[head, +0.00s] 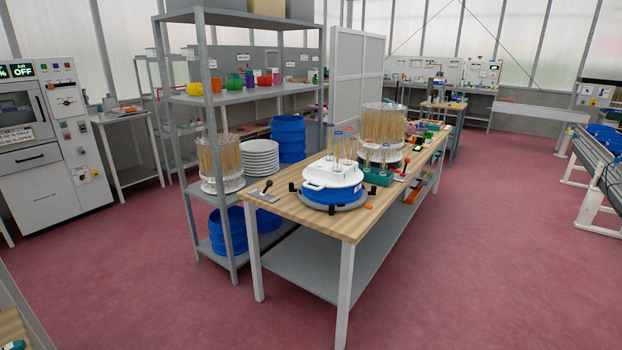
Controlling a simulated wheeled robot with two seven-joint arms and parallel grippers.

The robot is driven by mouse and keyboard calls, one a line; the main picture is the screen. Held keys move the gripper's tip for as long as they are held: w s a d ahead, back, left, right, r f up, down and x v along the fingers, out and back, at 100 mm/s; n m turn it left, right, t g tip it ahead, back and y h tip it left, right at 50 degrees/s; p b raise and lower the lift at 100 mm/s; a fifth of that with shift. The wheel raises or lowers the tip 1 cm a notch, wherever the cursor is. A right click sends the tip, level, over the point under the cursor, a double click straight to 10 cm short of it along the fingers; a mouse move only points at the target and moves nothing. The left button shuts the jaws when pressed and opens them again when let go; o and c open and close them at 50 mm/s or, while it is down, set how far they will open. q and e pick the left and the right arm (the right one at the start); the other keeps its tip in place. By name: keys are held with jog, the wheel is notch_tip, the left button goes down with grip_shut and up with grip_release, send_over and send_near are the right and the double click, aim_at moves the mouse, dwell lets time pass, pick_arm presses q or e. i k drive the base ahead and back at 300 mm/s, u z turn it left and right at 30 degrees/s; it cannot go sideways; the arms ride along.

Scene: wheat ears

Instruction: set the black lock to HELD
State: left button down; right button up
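A small lever with a black knob (266,188) stands on a light plate at the left end of the wooden workbench (390,196). Another small black-topped lever on a red and white plate (403,169) stands farther along the bench. Small black pieces (332,209) sit around a grey ring that holds a blue and white round device (333,186). I cannot tell which of these is the black lock, and no HELD marking is readable. Neither of my grippers shows in the head view.
A grey shelf rack (208,120) with plates and blue tubs stands left of the bench. A tall white machine (44,145) with a screen is at far left. Wheat ears stand in round racks (384,124) on the bench. The red floor (480,250) is clear in front and to the right.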

aim_at(270, 184)
jog(key=z, duration=0.35)
jog(key=i, duration=1.2)
jog(key=z, duration=0.3)
